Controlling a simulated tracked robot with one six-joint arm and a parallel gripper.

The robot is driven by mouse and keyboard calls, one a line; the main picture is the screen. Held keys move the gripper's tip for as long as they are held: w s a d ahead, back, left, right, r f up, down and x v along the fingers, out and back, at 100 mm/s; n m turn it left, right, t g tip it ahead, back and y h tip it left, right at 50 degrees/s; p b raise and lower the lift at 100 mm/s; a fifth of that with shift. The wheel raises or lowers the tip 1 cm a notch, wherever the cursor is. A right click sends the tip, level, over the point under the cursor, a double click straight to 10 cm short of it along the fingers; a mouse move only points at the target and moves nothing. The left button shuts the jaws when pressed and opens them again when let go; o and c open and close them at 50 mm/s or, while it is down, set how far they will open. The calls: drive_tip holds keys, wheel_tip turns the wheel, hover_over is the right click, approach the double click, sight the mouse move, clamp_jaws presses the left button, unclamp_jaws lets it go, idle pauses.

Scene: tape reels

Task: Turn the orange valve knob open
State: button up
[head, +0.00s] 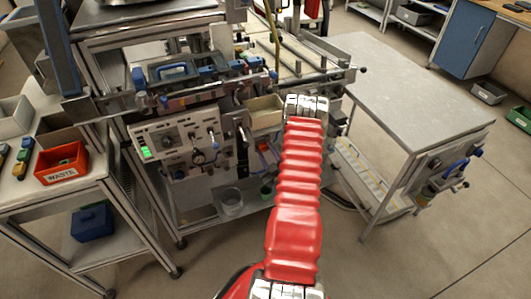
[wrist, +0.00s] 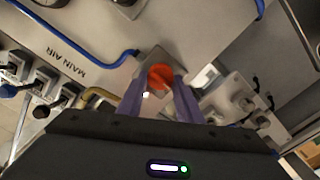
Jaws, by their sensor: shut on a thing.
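The orange valve knob (wrist: 160,73) shows in the middle of the wrist view, on a grey panel marked MAIN AIR (wrist: 62,62). My gripper (wrist: 158,88) has its two purple fingers on either side of the knob and is shut on it. The fingers cover part of the knob, so how far it is turned cannot be told. In the head view my red arm reaches forward to the machine, and the gripper and the knob are hidden.
In the wrist view a blue hose (wrist: 85,62) runs left of the knob, and fittings (wrist: 240,105) stand at its right. In the head view a red WASTE bin (head: 62,165) is on the left bench, and a grey table (head: 415,105) stands at the right.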

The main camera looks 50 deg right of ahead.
drive_tip(key=shift+w+a+f, duration=0.1)
drive_tip(key=shift+f, duration=0.05)
drive_tip(key=m, duration=0.9)
drive_tip(key=shift+f+m, duration=0.15)
drive_tip(key=shift+m, duration=4.05)
drive_tip(key=o, duration=1)
drive_tip(key=shift+d, duration=0.25)
